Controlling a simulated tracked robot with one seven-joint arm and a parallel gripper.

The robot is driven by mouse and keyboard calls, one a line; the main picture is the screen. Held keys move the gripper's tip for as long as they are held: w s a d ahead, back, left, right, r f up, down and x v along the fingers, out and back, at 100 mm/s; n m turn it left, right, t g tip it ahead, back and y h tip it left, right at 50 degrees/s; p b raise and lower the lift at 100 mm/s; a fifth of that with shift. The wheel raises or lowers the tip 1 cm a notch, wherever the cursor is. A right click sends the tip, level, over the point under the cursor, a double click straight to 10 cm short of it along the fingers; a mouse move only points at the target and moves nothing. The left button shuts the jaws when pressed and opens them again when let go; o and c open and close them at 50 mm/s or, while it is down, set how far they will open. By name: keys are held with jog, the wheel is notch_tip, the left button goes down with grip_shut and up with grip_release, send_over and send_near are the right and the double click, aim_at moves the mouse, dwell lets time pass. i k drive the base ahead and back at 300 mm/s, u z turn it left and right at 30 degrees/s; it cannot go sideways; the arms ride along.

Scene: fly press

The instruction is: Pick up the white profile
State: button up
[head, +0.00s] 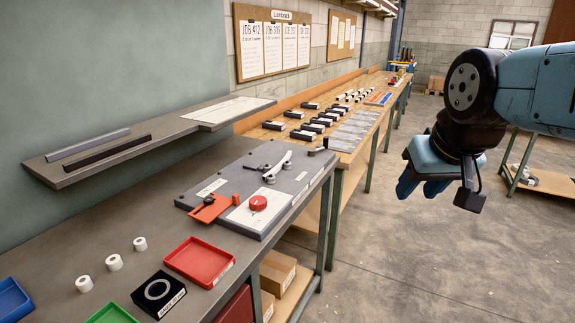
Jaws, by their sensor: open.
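A grey bench holds a flat fixture with a red knob (258,203), small white cylinders (114,262), a red tray (200,262) and a black block with a ring (158,294). A wooden bench (345,158) with rows of parts continues behind. The floor (390,260) below my gripper is clear.

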aim_at(276, 170)
jog(key=z, duration=0.6)
jog(key=i, duration=1.85)
jog(key=u, duration=0.35)
jog(key=k, duration=0.75)
jog(key=u, duration=0.25)
jog(key=i, duration=0.8)
jog(key=z, duration=0.1)
